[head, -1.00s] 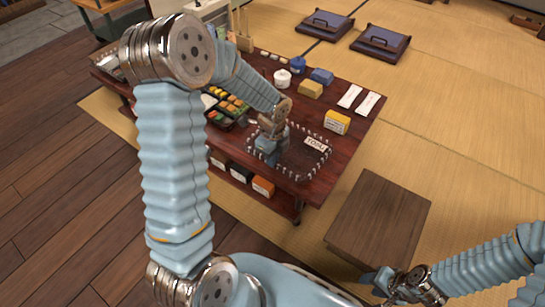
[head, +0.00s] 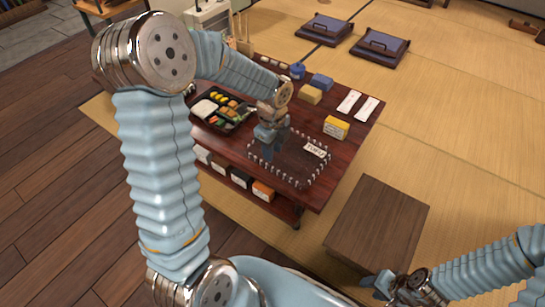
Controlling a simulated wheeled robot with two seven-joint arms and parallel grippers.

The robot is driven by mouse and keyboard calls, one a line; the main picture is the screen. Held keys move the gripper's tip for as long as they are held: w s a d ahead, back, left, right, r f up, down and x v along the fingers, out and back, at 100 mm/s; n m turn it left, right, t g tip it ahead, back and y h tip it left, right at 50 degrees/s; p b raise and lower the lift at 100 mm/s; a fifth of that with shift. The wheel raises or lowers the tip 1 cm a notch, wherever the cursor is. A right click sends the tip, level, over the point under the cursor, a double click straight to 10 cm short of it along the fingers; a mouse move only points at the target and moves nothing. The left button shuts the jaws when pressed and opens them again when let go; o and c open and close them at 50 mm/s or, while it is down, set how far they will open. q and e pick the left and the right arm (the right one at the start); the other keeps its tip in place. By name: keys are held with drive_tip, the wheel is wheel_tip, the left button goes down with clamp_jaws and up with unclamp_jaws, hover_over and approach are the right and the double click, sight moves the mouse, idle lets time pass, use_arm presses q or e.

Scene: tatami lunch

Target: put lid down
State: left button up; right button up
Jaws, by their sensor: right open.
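A dashed white outline (head: 300,187) marks a rectangle on the near right part of the dark red table, with a small white label (head: 315,150) inside its right side. I cannot make out a clear lid apart from the dark surface there. My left gripper (head: 266,147) points down at the outline's left side. Its fingertips are small and partly hidden, so its jaws and any contact are unclear. The open bento box (head: 222,110) with rice and other food lies left of it. My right gripper (head: 374,284) is open and empty, low by the wooden stool.
The wooden stool (head: 377,222) stands right of the table. A yellow box (head: 336,127), white packets (head: 348,102) and a blue box (head: 321,81) are on the table's right and far parts. Small boxes (head: 240,178) fill the shelf below. My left arm covers the table's left part.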

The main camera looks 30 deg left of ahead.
use_arm(q)
wheel_tip(320, 180, up, 6)
drive_tip(key=shift+f+p, duration=0.25)
drive_tip(key=shift+p, duration=0.05)
idle(0.3)
